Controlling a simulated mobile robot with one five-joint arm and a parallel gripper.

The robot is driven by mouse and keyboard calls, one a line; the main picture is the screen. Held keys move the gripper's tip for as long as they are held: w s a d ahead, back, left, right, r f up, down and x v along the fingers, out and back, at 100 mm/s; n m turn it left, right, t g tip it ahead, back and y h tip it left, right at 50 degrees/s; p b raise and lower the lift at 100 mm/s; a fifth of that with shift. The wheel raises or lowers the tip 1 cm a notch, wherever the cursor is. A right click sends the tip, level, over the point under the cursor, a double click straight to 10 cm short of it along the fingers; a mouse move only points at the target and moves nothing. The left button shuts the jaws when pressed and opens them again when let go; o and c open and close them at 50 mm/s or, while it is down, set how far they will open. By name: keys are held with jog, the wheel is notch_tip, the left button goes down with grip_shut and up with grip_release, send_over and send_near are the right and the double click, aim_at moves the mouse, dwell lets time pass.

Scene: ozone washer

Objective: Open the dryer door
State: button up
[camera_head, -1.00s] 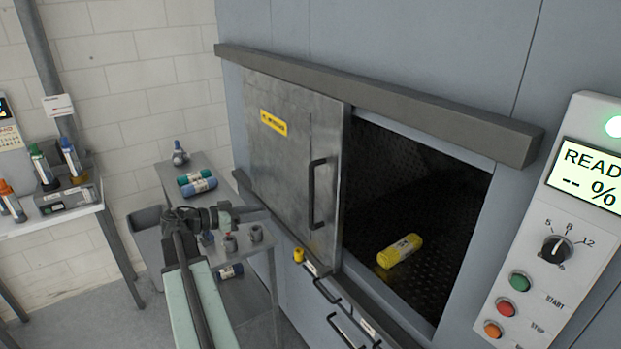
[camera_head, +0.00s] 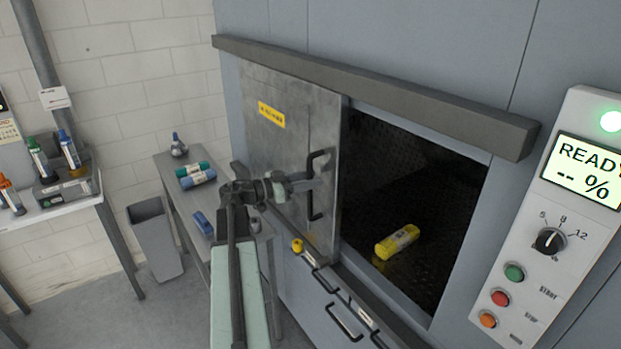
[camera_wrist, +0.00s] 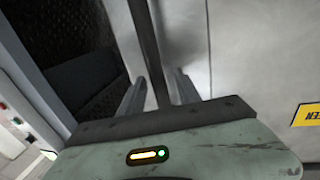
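The dryer door (camera_head: 277,135) is a grey metal sliding panel with a yellow label, hanging under a dark rail. It covers the left part of the chamber, and the right part is uncovered. Its black vertical handle (camera_head: 318,165) is near the door's right edge. My gripper (camera_head: 308,186) is at the handle's height, close in front of the door. In the wrist view, the handle (camera_wrist: 146,35) runs between the two separated fingers of my gripper (camera_wrist: 157,80), with gaps on both sides. Contact with the handle cannot be made out.
A yellow roll (camera_head: 397,242) lies inside the dark chamber. A control panel (camera_head: 545,275) with a green light and "READY" display is on the right. A grey side table (camera_head: 180,165) with rolls stands left of the door. Drawer handles (camera_head: 345,322) stick out below.

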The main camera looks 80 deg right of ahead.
jog(key=shift+c, duration=0.3)
grip_shut()
dwell(1.1)
jog(key=shift+w+d+r, duration=0.1)
jog(key=shift+w+d, duration=0.05)
jog(key=shift+d, duration=0.05)
jog(key=shift+w+d, duration=0.1)
jog(key=shift+d, duration=0.1)
send_near(292, 153)
jog(key=x, duration=0.5)
